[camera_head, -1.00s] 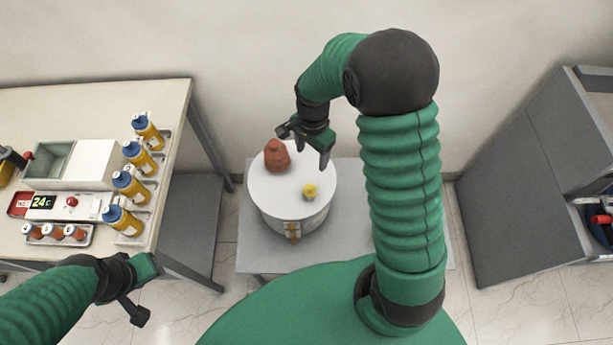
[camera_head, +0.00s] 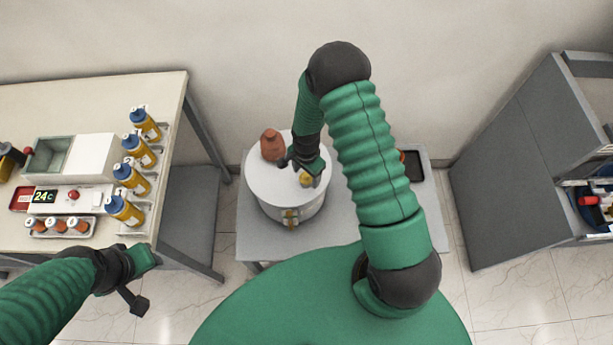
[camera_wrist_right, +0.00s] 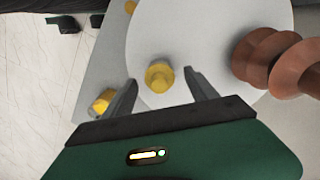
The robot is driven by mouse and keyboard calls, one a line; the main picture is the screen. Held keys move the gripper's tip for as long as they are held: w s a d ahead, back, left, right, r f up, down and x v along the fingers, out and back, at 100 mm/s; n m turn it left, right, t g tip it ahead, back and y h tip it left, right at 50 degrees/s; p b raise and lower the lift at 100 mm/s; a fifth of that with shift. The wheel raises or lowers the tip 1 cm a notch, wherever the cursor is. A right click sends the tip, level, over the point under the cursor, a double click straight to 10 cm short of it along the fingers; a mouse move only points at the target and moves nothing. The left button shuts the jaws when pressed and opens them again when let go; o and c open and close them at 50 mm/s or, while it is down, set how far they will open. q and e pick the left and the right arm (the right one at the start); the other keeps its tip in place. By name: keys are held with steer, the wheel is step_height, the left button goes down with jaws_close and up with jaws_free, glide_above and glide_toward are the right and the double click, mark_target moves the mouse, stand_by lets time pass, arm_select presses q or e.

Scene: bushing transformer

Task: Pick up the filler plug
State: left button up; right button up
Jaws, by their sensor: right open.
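The yellow filler plug (camera_head: 306,179) stands on the white round top of the transformer tank (camera_head: 262,188). In the right wrist view the plug (camera_wrist_right: 159,76) lies between the two fingertips, with a visible space to each finger. My right gripper (camera_head: 304,168) is open above the plug and partly covers it in the head view. The right wrist view shows the open jaws (camera_wrist_right: 161,77) with nothing held. My left gripper (camera_head: 141,281) hangs at the lower left, away from the tank; its jaw opening is unclear.
A reddish-brown bushing (camera_head: 272,146) stands on the tank top beside my right gripper; it also shows in the wrist view (camera_wrist_right: 275,62). A grey table (camera_head: 425,215) carries the tank. A bench (camera_head: 75,100) with several yellow bottles is left, and a grey cabinet (camera_head: 510,180) right.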

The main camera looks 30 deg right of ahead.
steer(key=shift+a, duration=0.2)
steer(key=c, duration=0.5)
steer(key=shift+d, duration=0.2)
steer(key=c, duration=1)
steer(key=shift+o, duration=0.2)
